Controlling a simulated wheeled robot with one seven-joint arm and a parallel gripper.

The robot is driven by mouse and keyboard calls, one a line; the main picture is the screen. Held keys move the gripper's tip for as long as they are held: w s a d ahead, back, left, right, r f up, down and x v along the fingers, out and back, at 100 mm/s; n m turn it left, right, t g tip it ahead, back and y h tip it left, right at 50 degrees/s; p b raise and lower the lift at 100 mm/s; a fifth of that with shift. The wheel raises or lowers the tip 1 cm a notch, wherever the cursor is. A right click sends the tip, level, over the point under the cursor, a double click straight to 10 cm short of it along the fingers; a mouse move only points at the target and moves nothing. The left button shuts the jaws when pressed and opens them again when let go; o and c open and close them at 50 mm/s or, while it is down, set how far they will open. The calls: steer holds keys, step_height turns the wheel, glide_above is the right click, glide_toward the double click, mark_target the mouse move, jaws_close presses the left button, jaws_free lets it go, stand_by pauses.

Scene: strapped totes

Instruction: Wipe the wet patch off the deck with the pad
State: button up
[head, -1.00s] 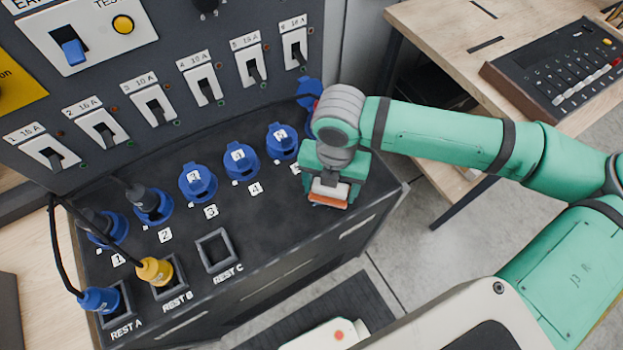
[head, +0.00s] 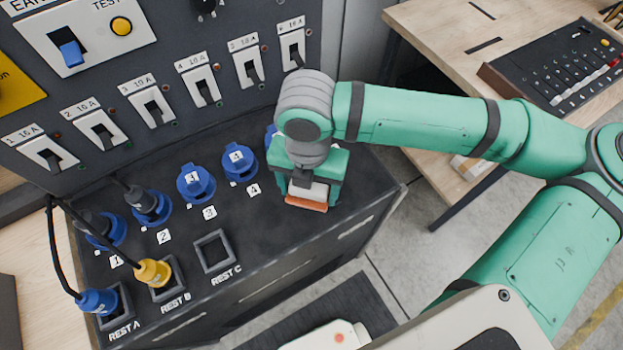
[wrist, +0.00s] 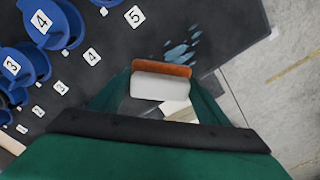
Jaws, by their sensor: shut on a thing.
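The pad (head: 306,205) has a pale grip and an orange-brown base. My gripper (head: 308,188) is shut on it, low over the front right part of the dark deck (head: 250,215). I cannot tell whether the pad touches the deck. In the wrist view the pad (wrist: 162,82) sits between the fingers of my gripper (wrist: 158,98). The wet patch (wrist: 180,51) shows there as several pale blue streaks and spots on the deck, just beyond the pad's orange edge. In the head view I cannot make out the patch; my gripper and arm cover part of that area.
Blue sockets (head: 196,184) line the deck beside the breaker panel (head: 150,60). Black cables run to plugs at the left, including a yellow plug (head: 153,272) at Rest B. The Rest C frame (head: 214,252) is empty. A wooden table (head: 430,30) stands at the right.

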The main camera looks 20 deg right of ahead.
steer(key=shift+r, duration=1.7)
